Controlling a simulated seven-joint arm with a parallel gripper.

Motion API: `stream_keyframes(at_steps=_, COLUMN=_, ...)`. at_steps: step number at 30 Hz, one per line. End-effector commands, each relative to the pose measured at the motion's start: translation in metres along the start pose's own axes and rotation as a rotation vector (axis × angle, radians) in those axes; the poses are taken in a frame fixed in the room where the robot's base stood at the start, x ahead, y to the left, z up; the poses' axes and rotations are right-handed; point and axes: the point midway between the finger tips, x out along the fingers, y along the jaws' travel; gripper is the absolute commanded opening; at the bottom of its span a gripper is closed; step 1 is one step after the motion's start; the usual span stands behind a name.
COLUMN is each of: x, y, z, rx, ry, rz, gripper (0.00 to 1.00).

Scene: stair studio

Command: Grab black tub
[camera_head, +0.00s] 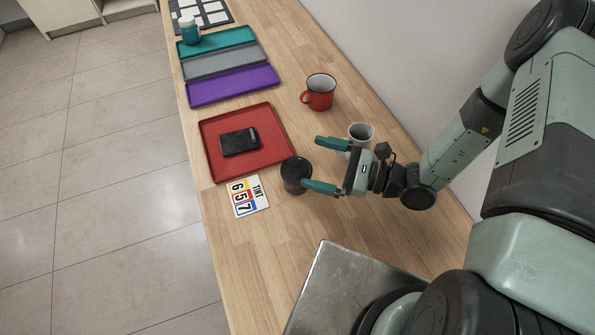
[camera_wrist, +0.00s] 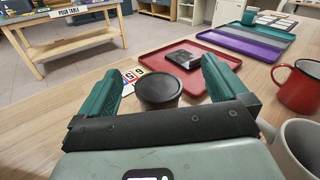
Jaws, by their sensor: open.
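The black tub (camera_head: 296,174) is a short, round container standing on the wooden table beside the near right corner of the red tray. In the wrist view the tub (camera_wrist: 159,91) stands upright just ahead, its dark round top between my two green fingers. My gripper (camera_head: 326,163) is open and empty. In the head view its fingers point left toward the tub, the nearer fingertip close to the tub's right side. In the wrist view my gripper (camera_wrist: 160,88) shows both fingers apart; I cannot tell whether either touches the tub.
A red tray (camera_head: 279,125) holds a dark phone-like slab (camera_head: 239,142). A number card (camera_head: 247,196) lies left of the tub. A white mug (camera_head: 361,133) and red mug (camera_head: 319,93) stand near my gripper. Purple (camera_head: 232,86), grey and teal trays lie farther back.

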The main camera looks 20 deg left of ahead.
Motion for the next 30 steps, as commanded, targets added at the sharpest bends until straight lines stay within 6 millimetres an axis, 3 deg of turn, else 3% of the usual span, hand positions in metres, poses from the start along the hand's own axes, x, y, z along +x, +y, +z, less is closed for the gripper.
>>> stream_keyframes(at_steps=3, x=0.008, y=0.011, z=-0.029, rx=0.095, ry=-0.017, rz=-0.097, gripper=1.00)
stream_keyframes(at_steps=9, x=0.013, y=0.019, z=-0.050, rx=0.160, ry=-0.022, rz=-0.171, gripper=1.00)
stream_keyframes(at_steps=21, x=0.054, y=0.013, z=-0.052, rx=0.164, ry=-0.021, rz=-0.175, gripper=1.00)
stream_keyframes(at_steps=30, x=0.062, y=0.011, z=-0.052, rx=0.165, ry=-0.021, rz=-0.176, gripper=1.00)
